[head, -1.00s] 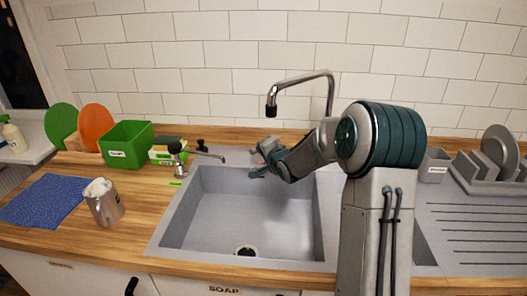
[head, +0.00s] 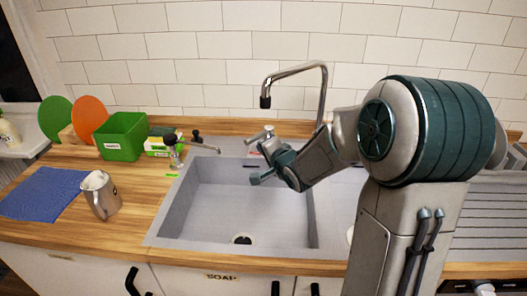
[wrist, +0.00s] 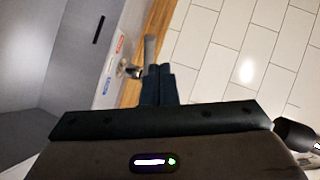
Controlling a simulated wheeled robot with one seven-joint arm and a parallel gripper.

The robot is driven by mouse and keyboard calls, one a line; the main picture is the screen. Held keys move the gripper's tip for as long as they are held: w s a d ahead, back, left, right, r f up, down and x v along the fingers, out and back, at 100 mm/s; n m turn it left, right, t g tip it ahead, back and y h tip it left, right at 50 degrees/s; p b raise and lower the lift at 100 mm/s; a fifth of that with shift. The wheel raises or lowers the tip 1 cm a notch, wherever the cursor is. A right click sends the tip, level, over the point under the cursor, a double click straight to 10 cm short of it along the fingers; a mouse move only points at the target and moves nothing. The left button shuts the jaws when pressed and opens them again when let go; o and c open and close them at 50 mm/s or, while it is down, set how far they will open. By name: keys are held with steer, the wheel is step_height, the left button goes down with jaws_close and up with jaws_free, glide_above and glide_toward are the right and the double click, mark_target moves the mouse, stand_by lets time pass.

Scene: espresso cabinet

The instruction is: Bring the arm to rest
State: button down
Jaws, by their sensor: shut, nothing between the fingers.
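My gripper (head: 257,178) hangs over the back right part of the sink, apart from the surfaces around it as far as I can see. In the wrist view its two dark fingers (wrist: 158,72) are side by side, closed, with nothing held. My grey and teal arm reaches in from the right and covers the sink's right side. The tap lever (head: 260,135) stands just behind the gripper in the head view. It also shows just beyond the fingertips in the wrist view (wrist: 149,48), beside red and blue marks; whether they touch is unclear.
The sink basin (head: 236,208) is empty. The curved spout (head: 297,68) rises behind my arm. To the left stand a silver pitcher (head: 101,194), a blue cloth (head: 43,193), a green bin (head: 123,137) and a small dispenser (head: 173,150). The ribbed drainboard (head: 487,222) lies right.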

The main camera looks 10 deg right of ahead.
steer(key=s+d+n+g+h, duration=0.1)
steer(key=s+n+g, duration=0.4)
steer(key=s, duration=1.1)
steer(key=s+d+n+g+h, duration=0.1)
steer(key=s+n+g+h, duration=0.2)
steer(key=s, duration=1.3)
steer(key=n+g, duration=0.3)
steer(key=shift+s+f, duration=0.15)
steer(key=shift+f, duration=0.25)
steer(key=shift+a, duration=0.1)
